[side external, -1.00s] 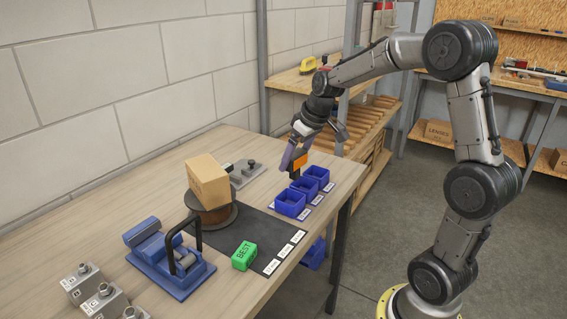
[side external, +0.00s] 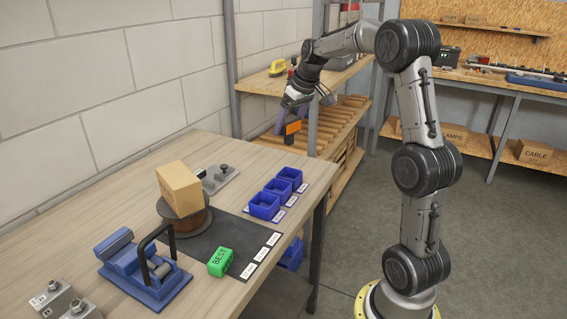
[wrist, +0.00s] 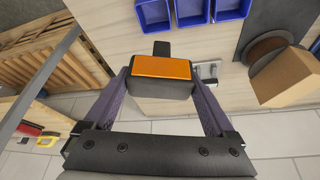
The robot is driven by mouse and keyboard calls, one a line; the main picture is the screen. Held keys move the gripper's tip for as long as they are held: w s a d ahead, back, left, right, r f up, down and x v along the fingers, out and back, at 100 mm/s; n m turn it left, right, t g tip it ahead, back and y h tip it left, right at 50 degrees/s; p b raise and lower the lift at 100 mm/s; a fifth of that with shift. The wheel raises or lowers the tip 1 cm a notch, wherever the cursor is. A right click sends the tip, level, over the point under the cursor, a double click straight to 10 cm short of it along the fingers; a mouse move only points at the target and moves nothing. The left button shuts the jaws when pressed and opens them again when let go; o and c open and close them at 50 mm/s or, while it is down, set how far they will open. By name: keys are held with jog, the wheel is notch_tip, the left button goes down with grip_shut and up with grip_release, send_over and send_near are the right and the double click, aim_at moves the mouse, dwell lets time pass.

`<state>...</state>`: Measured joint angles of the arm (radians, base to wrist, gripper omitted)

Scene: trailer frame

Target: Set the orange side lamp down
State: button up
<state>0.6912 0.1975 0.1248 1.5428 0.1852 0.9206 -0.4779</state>
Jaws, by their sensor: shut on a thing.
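The orange side lamp (side external: 293,127) has an orange face and a dark housing. My gripper (side external: 284,122) is shut on it and holds it in the air, beyond the back end of the three blue bins in the side view. In the wrist view the lamp (wrist: 162,68) sits between both fingers of my gripper (wrist: 160,83), orange face towards the camera, with a dark tab on its far side. The workbench (side external: 225,150) shows below. The lamp's underside is hidden.
Three blue bins (side external: 264,206) stand in a row near the bench's right edge. A dark mat (side external: 240,237) with white labels carries a green block (side external: 220,262). A cardboard box (side external: 179,188) sits on a spool (side external: 184,220). A wooden rack (side external: 340,115) stands behind.

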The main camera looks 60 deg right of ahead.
aim_at(300, 125)
jog(key=shift+m+h, duration=0.3)
jog(key=shift+m, duration=0.3)
jog(key=d+f, duration=0.1)
jog(key=d, duration=0.1)
jog(key=d+f, duration=0.1)
jog(key=d, duration=0.2)
jog(key=shift+s+d+f, duration=0.3)
jog(key=shift+d+f, duration=0.1)
jog(key=shift+w+d+f, duration=1.45)
jog(key=shift+w+f, duration=0.2)
jog(key=shift+f, duration=0.45)
jog(key=shift+w+d+f, duration=1.45)
jog(key=shift+w+f, duration=0.25)
jog(key=shift+f, duration=0.4)
jog(key=shift+w+d+f, duration=1.45)
jog(key=shift+w+f, duration=0.2)
jog(key=shift+f, duration=0.45)
jog(key=shift+f, duration=0.1)
jog(key=o, duration=1.2)
jog(key=shift+f, duration=0.1)
